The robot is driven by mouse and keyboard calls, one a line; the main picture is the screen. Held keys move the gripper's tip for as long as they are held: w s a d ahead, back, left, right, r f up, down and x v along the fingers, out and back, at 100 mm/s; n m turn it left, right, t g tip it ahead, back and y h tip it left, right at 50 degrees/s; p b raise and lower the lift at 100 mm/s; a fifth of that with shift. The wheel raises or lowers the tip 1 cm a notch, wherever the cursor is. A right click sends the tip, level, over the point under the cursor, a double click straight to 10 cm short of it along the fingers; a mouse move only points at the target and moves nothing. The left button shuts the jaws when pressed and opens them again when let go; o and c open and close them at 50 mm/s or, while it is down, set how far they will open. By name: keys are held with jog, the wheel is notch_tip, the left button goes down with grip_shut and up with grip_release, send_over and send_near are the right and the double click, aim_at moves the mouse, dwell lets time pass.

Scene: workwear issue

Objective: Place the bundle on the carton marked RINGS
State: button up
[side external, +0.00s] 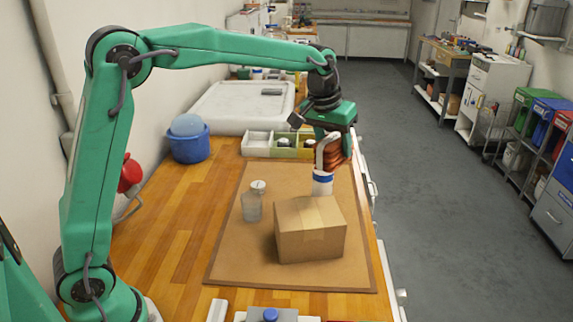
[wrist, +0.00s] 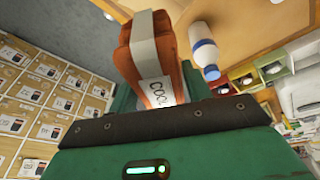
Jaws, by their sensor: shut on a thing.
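My gripper (side external: 333,132) is shut on an orange-brown bundle (side external: 344,154) with a white band around it. It holds the bundle up in the air, behind and above the carton. In the wrist view the bundle (wrist: 138,62) sticks out past the dark jaw edge (wrist: 170,121); its white band carries lettering that starts "COO", the rest hidden. A closed brown carton (side external: 310,232) stands on the brown mat (side external: 232,256). No word can be read on its visible sides, so I cannot tell whether it is marked RINGS.
A white bottle with a blue band (side external: 322,184) stands just behind the carton, below the bundle. A clear jar (side external: 252,206) stands left of the carton. A divided tray (side external: 257,144) and a blue bucket (side external: 189,147) are farther back. Many labelled boxes (wrist: 45,95) fill the wrist view's left.

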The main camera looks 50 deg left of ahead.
jog(key=s+d+m, duration=0.3)
jog(key=s+d, duration=0.5)
jog(key=s, duration=0.3)
send_near(315, 209)
jog(key=shift+w+f, duration=0.15)
jog(key=shift+w, duration=0.5)
jog(key=shift+f, duration=0.1)
jog(key=shift+f, duration=1.9)
jog(key=shift+f, duration=0.15)
jog(key=o, duration=1.1)
